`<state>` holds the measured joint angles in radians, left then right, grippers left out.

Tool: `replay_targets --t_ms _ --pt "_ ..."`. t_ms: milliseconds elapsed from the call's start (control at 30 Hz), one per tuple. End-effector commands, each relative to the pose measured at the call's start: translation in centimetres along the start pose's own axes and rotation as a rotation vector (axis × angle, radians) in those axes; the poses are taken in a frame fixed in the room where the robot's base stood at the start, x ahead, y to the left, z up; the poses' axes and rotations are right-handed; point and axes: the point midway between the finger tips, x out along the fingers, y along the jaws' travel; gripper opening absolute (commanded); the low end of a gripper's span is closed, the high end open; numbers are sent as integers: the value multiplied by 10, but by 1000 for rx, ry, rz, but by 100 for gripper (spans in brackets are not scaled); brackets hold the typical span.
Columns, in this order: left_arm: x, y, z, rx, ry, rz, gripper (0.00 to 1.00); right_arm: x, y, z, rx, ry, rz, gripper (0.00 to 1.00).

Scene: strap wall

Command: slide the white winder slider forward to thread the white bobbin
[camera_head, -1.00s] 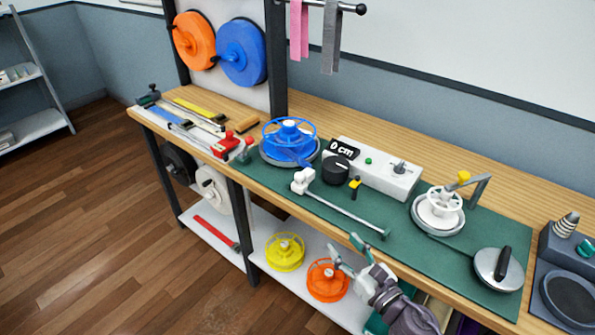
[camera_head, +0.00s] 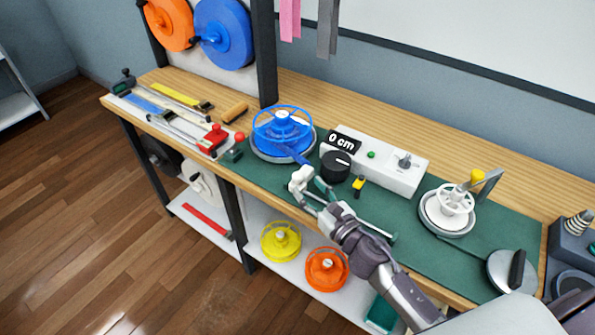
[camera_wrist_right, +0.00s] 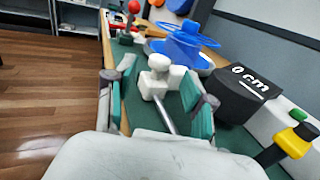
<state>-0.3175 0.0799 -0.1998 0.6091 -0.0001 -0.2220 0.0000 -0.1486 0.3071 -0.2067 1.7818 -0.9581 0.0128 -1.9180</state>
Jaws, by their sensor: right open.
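The white winder slider (camera_head: 300,180) sits at the left end of a thin metal rod on the green mat, with a knob on top. It also shows upright in the right wrist view (camera_wrist_right: 156,78). My right gripper (camera_head: 313,194) is open at the slider, its teal fingertips on either side. In the wrist view the slider stands between the spread fingers (camera_wrist_right: 155,88), with visible gaps; no grip on it shows. The white bobbin (camera_head: 453,206) stands on a round plate at the right of the mat. My left gripper is not in view.
A grey control box (camera_head: 385,163) reading "0 cm", with a black knob (camera_head: 335,164), stands just behind the rod. A blue spool (camera_head: 284,130) stands behind the slider. A yellow-topped switch (camera_head: 358,183) is near the rod. Tools lie left on the bench.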

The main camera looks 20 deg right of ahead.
Motion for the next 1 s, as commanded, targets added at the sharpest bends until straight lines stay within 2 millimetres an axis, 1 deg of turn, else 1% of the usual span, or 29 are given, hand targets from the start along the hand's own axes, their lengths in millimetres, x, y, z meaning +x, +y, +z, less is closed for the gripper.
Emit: replay_targets --t_ms 33,100,200,300,433,700,767,1000 --pt "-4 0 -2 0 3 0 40 12 0 3 1 -2 0 54" --pt "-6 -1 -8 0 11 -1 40 25 0 3 1 -2 -1 54" --pt "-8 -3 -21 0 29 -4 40 40 0 1 1 -1 -1 54" --pt "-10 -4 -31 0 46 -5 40 50 0 1 0 -1 0 54" --pt "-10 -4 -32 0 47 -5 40 56 1 0 1 0 1 54" --pt "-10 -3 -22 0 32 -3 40 58 1 0 0 0 1 54" --pt "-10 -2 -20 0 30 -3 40 57 0 0 0 0 1 45" --pt "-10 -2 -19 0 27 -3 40 57 0 0 0 0 0 5"
